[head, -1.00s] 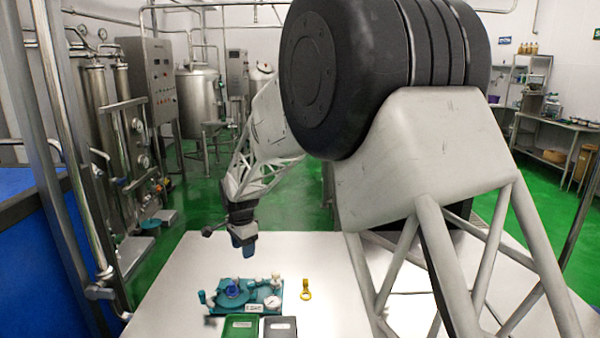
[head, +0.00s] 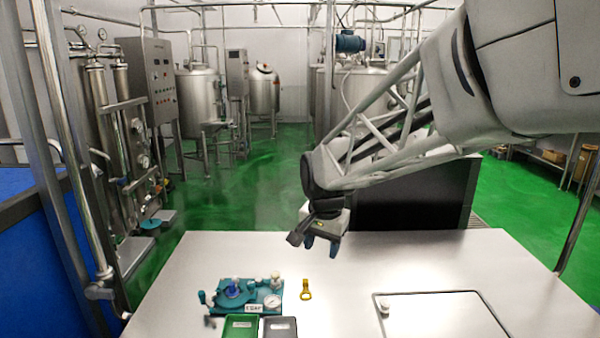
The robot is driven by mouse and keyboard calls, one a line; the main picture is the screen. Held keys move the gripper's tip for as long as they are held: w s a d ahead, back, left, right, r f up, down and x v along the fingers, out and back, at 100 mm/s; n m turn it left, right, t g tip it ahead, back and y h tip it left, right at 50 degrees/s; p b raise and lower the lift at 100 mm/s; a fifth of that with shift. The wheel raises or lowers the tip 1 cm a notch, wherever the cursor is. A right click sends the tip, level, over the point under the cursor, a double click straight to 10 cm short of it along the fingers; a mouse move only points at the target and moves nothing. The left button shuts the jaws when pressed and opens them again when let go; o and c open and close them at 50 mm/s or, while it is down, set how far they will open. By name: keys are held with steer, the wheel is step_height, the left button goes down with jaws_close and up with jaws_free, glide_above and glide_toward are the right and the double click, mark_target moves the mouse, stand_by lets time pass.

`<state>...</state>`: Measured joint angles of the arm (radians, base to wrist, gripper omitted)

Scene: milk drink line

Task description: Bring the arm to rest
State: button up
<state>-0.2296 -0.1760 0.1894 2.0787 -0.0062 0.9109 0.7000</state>
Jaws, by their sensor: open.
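My gripper (head: 321,246) hangs over the back part of the white table (head: 420,265), pointing down. Its blue fingertips are apart with nothing between them. My arm reaches in from the upper right.
A teal device (head: 235,296) with a gauge stands at the table's front left. A green tray (head: 241,327) and a grey tray (head: 280,327) are in front of it. A framed panel (head: 445,315) with a small white knob (head: 384,304) lies at front right. The table's middle is clear.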

steer(key=s+d+n, duration=0.1)
steer(key=s+d, duration=0.3)
steer(key=s, duration=0.5)
steer(key=s+d+n, duration=0.2)
steer(key=s+d, duration=0.3)
steer(key=s, duration=0.4)
steer(key=s+d+f+n+t, duration=0.1)
steer(key=s+d, duration=0.3)
steer(key=s, duration=0.5)
steer(key=shift+s+d+n+h, duration=0.2)
steer(key=shift+d+n+h, duration=0.1)
steer(key=shift+n, duration=0.3)
